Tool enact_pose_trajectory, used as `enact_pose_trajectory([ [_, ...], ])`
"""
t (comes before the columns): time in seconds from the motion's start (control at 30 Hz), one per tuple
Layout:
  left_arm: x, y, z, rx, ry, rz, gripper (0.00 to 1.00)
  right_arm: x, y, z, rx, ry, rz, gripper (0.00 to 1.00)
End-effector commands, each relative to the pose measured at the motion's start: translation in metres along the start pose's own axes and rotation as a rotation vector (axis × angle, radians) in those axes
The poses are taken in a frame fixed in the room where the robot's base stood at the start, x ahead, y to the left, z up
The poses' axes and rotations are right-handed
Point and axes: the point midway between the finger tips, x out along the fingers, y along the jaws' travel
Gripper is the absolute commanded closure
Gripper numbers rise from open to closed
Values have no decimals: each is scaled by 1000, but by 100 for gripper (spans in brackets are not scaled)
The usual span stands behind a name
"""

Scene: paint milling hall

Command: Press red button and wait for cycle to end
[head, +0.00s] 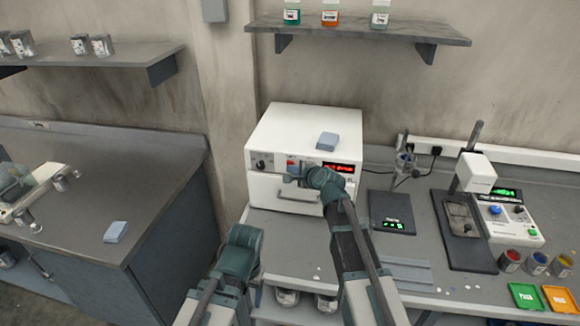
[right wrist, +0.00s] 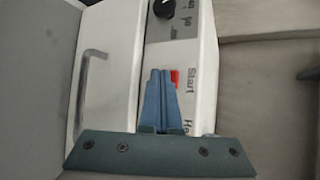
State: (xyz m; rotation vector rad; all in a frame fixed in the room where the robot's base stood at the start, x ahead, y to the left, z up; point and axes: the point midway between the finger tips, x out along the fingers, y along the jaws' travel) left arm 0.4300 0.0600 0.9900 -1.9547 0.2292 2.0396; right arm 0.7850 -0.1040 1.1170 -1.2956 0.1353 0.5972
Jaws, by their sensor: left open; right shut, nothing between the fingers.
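A white box-shaped machine (head: 290,128) with a front door and handle stands on the grey bench. Its panel carries a red button (head: 291,164), a dark knob and a lit red display (head: 342,168). My right gripper (head: 291,179) is shut and empty in front of the panel. In the right wrist view, its blue fingertips (right wrist: 159,72) lie right beside the red button (right wrist: 175,77), partly covering it, near the word "Start". I cannot tell whether they touch it. My left gripper (head: 257,296) is low, in front of the bench, apart from the machine; its fingers are barely visible.
To the right are a small scale (head: 391,213), a stand with an instrument (head: 476,172) and paint pots (head: 536,263). Another counter (head: 160,190) is at left, with a gap between.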

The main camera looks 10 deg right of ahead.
Motion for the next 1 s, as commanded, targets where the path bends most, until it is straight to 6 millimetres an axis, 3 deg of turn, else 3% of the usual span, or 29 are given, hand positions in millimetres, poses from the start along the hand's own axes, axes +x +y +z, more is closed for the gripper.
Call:
enact_pose_trajectory([
  [1.0, 0, 0, 0, 0, 0, 0, 30, -22, 16, 15, 0, 0, 0, 100],
])
